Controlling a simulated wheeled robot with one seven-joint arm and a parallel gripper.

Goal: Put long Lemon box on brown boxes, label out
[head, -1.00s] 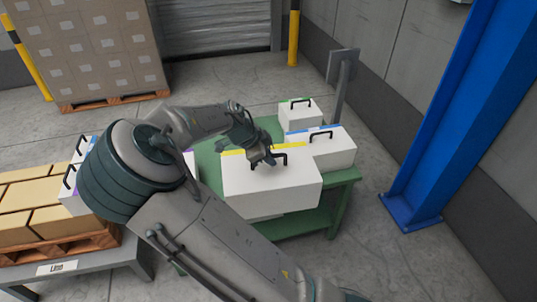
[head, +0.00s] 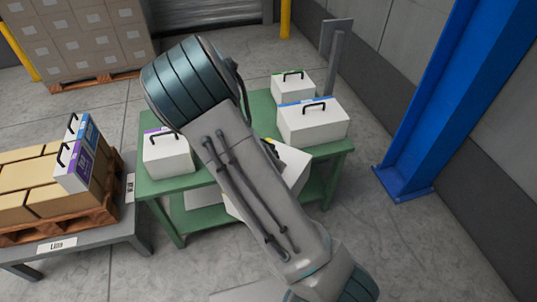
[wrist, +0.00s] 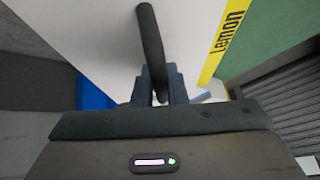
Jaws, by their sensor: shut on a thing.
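The long Lemon box (wrist: 110,35) is white with a yellow strip reading "Lemon" and a black handle. My gripper (wrist: 160,88) is shut on that handle in the wrist view. In the head view my arm hides my gripper and most of the Lemon box (head: 294,165); a white part and a bit of yellow show beside the arm, over the green table's front. Whether the box is clear of the table is hidden. The brown boxes (head: 25,178) lie on a wooden pallet at the left.
Two white boxes with purple (head: 76,172) and blue (head: 86,130) labels stand on the brown boxes' right side, labels facing right. The green table (head: 158,187) holds purple-strip (head: 166,158), blue-strip (head: 312,126) and green-strip (head: 292,90) boxes. A blue column (head: 450,100) stands right.

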